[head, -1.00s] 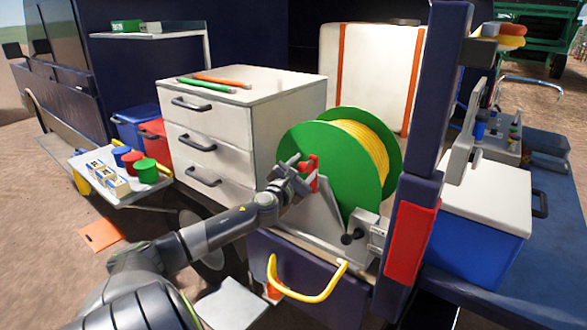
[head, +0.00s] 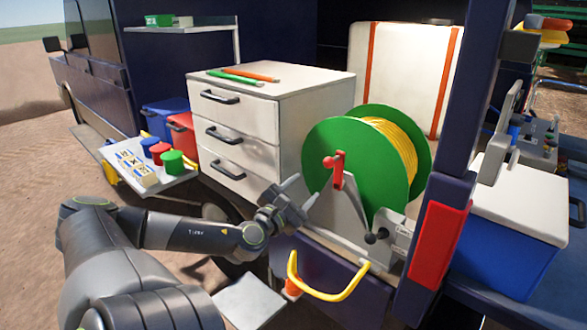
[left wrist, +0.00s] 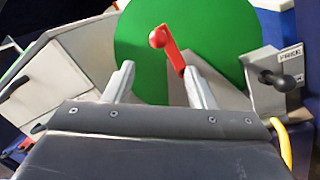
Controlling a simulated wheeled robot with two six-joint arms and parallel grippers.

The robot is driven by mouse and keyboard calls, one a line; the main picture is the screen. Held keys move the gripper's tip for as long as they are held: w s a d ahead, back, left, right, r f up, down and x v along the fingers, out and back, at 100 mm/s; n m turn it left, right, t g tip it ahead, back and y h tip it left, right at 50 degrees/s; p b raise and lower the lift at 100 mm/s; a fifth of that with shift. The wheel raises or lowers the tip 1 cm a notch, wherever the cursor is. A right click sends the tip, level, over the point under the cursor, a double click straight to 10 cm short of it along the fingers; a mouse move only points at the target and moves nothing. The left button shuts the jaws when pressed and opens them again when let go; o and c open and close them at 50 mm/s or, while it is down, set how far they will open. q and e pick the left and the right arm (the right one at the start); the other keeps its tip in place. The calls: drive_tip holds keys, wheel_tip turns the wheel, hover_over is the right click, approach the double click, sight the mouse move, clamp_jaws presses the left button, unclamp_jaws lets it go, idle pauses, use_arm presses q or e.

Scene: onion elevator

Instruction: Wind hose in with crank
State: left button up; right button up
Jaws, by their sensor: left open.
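The hose reel has a green disc (head: 335,135) with yellow hose (head: 390,140) wound on it, and stands on a grey bracket in the vehicle's rear bay. Its red crank (head: 338,172) has a round knob at the upper end; it also shows in the left wrist view (left wrist: 168,48). My left gripper (head: 301,192) is open and empty, to the lower left of the crank and apart from it. In the left wrist view its two fingers (left wrist: 158,80) point toward the green disc, with the crank between and beyond the tips. My right gripper is out of view.
A black-knobbed lever (head: 377,237) by a label reading FREE (left wrist: 290,53) sits right of the crank. A white drawer cabinet (head: 300,110) stands left of the reel. A yellow handle (head: 330,296) juts out below. A dark blue post (head: 460,130) stands right.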

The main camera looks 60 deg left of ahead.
use_arm(q)
drive_tip(key=shift+v, duration=1.65)
